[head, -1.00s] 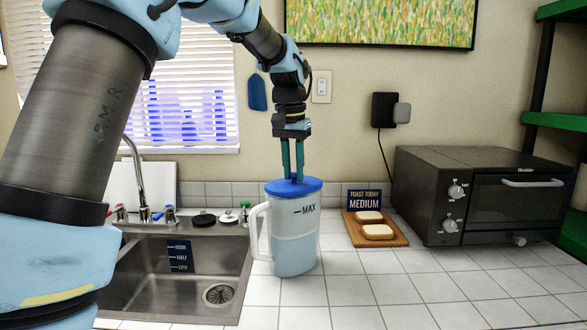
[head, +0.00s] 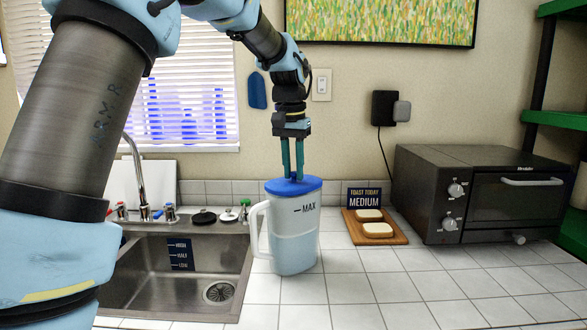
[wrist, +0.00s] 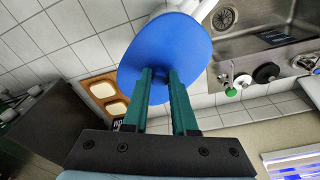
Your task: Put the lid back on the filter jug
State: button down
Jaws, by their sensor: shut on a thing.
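The filter jug (head: 294,238) is white and translucent, with a MAX mark and its handle to the left. It stands upright on the tiled counter just right of the sink. The blue lid (head: 294,186) lies flat on the jug's top and appears seated; it also shows in the wrist view (wrist: 165,55). My gripper (head: 293,176) points straight down from above with its two green fingers close together. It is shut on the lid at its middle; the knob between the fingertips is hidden. In the wrist view the lid covers the jug's mouth.
The metal sink (head: 190,275) with a tap lies to the left. A wooden board (head: 374,236) with bread slices and a sign stands right of the jug. A dark toaster oven (head: 480,195) is farther right. The front counter is clear.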

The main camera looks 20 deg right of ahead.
jog(key=shift+c, duration=0.8)
grip_release()
jog(key=shift+r, duration=0.1)
jog(key=shift+r+p, duration=3.15)
jog(key=shift+r, duration=0.3)
grip_shut()
jog(key=shift+f, duration=0.15)
